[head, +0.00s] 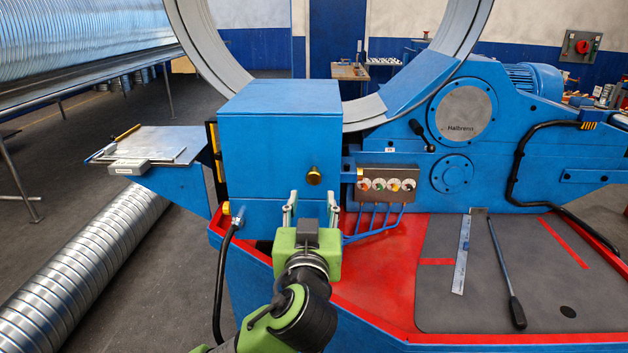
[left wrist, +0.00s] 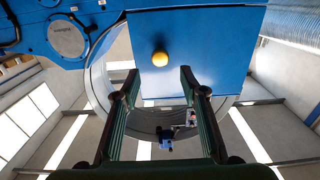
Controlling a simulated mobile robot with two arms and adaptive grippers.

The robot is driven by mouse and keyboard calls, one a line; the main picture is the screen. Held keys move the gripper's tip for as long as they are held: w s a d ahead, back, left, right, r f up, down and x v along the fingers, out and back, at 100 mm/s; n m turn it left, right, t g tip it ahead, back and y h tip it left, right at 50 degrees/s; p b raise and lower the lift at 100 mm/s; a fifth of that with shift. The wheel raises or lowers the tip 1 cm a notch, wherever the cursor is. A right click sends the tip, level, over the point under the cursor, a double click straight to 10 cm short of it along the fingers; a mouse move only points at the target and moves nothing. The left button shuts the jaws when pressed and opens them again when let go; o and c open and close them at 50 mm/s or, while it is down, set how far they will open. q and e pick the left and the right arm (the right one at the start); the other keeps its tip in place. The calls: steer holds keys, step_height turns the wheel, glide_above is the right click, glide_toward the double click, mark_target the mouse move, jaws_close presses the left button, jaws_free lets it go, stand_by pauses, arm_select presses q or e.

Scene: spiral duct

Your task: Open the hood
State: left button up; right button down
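The hood (head: 265,150) is a blue box-shaped cover in the middle of the head view, sitting closed on a blue lower housing. A round brass knob (head: 314,176) is on its front face, low and to the right. My left gripper (head: 312,197) is in front of the housing, just below the knob, with its two fingers spread apart. In the left wrist view the hood (left wrist: 225,50) fills the top middle, and the knob (left wrist: 160,59) lies just beyond the open, empty fingertips (left wrist: 157,80), roughly centred between them. My right gripper is in neither view.
A large metal ring (head: 215,70) rises behind the hood. A control box (head: 387,181) with several knobs is close on the right. A ruler (head: 462,255) and a black-handled rod (head: 507,275) lie on the grey mat. A side table (head: 150,140) stands left.

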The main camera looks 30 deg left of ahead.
mark_target(314, 180)
arm_select(q)
steer(key=p+x, duration=0.2)
steer(key=x, duration=0.7)
steer(key=shift+w+a+r+p, duration=0.1)
steer(key=shift+w+p, duration=0.1)
steer(key=shift+p, duration=0.1)
steer(key=shift+w+a, duration=0.15)
steer(key=shift+w, duration=0.2)
jaws_close()
